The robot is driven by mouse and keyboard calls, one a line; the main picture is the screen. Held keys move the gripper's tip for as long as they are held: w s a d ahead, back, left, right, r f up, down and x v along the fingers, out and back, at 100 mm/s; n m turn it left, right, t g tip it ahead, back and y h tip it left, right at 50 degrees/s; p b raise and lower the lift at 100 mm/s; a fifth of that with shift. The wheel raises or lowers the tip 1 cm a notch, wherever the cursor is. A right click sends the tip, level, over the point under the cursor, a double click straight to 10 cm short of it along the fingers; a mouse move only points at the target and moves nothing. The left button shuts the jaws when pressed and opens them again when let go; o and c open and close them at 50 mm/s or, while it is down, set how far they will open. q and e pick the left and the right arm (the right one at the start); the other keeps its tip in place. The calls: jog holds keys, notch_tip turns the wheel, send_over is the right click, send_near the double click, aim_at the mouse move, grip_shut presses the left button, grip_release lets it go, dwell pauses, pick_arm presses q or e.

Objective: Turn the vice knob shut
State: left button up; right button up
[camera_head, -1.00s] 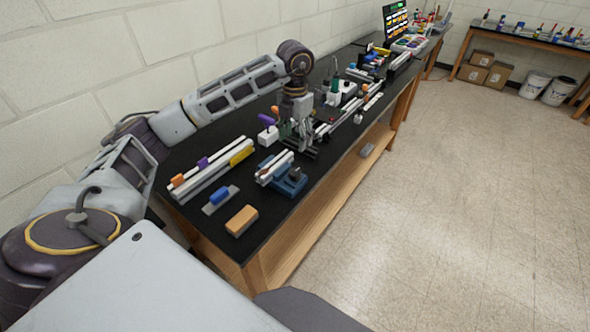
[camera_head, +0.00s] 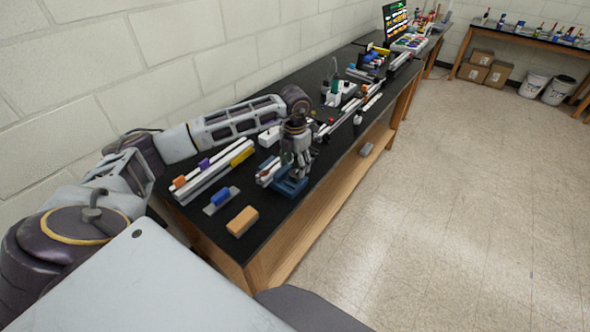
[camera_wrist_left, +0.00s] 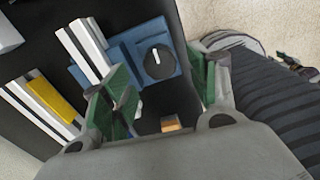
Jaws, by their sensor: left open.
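The blue vice (camera_head: 292,189) sits near the front edge of the black bench, mostly hidden behind my left gripper in the head view. In the left wrist view the vice (camera_wrist_left: 121,57) shows with its round dark knob (camera_wrist_left: 158,62), which bears a white mark. White extrusion bars (camera_wrist_left: 88,48) lie at the vice's left side there. My left gripper (camera_head: 297,174) points down over the vice. Its green-padded fingers (camera_wrist_left: 163,88) are apart, with the knob seen between and beyond them; I cannot tell whether they touch it. My right gripper is not in view.
A tan block (camera_head: 242,221) and a blue-handled tool (camera_head: 221,199) lie on the bench left of the vice. White rails with a yellow piece (camera_head: 241,155) lie behind. The bench (camera_head: 262,230) has a bare front corner.

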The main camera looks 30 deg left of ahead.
aim_at(295, 173)
pick_arm(q)
jog(key=shift+f, duration=1.8)
jog(key=shift+c, duration=0.4)
jog(key=c, duration=0.9)
